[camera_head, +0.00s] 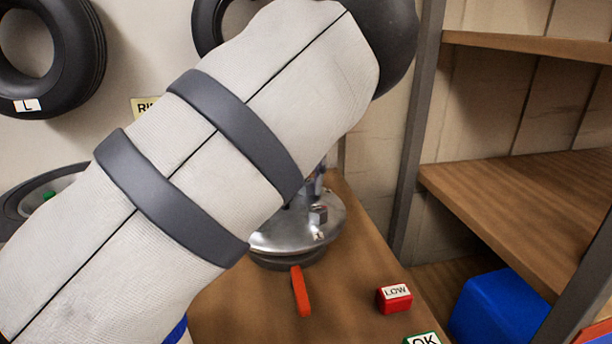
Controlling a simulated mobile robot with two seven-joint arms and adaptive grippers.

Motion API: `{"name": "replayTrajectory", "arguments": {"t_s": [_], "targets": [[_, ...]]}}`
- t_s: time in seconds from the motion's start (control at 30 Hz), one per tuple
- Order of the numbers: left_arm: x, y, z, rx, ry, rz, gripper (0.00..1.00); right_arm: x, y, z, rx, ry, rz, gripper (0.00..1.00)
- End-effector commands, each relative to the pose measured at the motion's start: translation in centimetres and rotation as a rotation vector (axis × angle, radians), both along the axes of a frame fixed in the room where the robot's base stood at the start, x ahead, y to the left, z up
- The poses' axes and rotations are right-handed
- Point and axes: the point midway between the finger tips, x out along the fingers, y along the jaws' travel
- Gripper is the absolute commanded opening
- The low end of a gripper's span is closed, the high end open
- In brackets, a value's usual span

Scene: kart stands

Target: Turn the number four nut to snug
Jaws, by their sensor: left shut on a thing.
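A shiny metal wheel hub (285,238) lies on the wooden bench, partly behind my left arm. A hex nut (318,215) shows on its right side; I cannot read a number four on it. My left arm crosses the view from lower left to upper right. My left gripper (314,184) is mostly hidden behind that arm, with only a small grey part showing over the hub. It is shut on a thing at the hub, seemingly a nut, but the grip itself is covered. My right gripper is not in view.
An orange bar (301,291) sticks out in front of the hub. A red LOW block (394,299) and a green OK block (423,339) sit on the bench (345,270). A blue bin (498,309) is under the right shelf (530,190). A tyre (85,60) hangs at left.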

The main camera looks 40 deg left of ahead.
Motion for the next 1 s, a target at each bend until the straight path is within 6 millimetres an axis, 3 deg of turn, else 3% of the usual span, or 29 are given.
{"name": "replayTrajectory", "arguments": {"t_s": [0.6, 1.0], "targets": [[-0.01, 0.02, 0.03, -0.001, -0.001, -0.556, 0.00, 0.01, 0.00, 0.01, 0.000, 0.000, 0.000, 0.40], [-0.02, 0.04, 0.05, 0.001, 0.000, -0.776, 0.00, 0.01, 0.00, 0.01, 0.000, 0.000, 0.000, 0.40]]}}
